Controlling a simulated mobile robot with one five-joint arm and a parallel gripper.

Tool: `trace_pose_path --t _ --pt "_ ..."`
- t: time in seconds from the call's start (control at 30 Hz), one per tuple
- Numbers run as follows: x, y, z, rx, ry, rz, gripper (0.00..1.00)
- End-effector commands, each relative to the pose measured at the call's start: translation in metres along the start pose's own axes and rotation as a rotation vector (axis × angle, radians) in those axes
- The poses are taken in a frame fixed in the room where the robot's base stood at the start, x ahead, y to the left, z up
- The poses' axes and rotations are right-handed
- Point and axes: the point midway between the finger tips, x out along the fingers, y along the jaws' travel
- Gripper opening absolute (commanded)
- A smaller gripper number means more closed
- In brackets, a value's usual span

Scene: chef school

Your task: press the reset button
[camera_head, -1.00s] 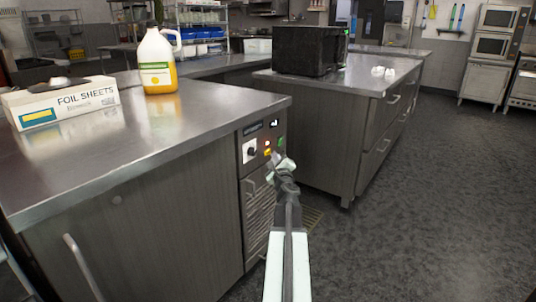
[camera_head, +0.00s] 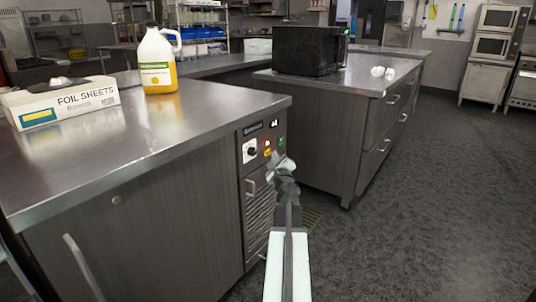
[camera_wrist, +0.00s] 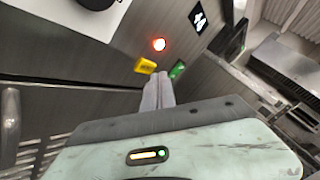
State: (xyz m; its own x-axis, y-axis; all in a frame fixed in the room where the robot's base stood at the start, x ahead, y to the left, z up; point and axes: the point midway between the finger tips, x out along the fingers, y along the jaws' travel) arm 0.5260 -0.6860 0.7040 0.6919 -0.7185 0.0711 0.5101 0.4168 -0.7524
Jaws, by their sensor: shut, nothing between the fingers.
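The control panel (camera_head: 262,144) is on the end face of the steel counter. I cannot read a label that tells which one is the reset button. My gripper (camera_head: 279,162) is shut and empty, just in front of the panel's lower right. In the wrist view its fingertips (camera_wrist: 158,82) lie just below and between the yellow and green buttons. I cannot tell whether they touch either.
The steel counter (camera_head: 190,115) stands at left, with a foil sheets box (camera_head: 62,103) and a yellow-filled jug (camera_head: 158,65) on top. A second counter (camera_head: 325,130) with a black microwave (camera_head: 305,50) stands behind. The floor at right is clear.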

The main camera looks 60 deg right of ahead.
Motion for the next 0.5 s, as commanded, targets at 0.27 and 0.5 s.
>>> trace_pose_path --t 0.27,0.5 --pt "0.006 0.0038 0.0041 0.0 0.0 0.0 0.0" --pt "0.0058 0.0038 0.0041 0.0 0.0 0.0 0.0"
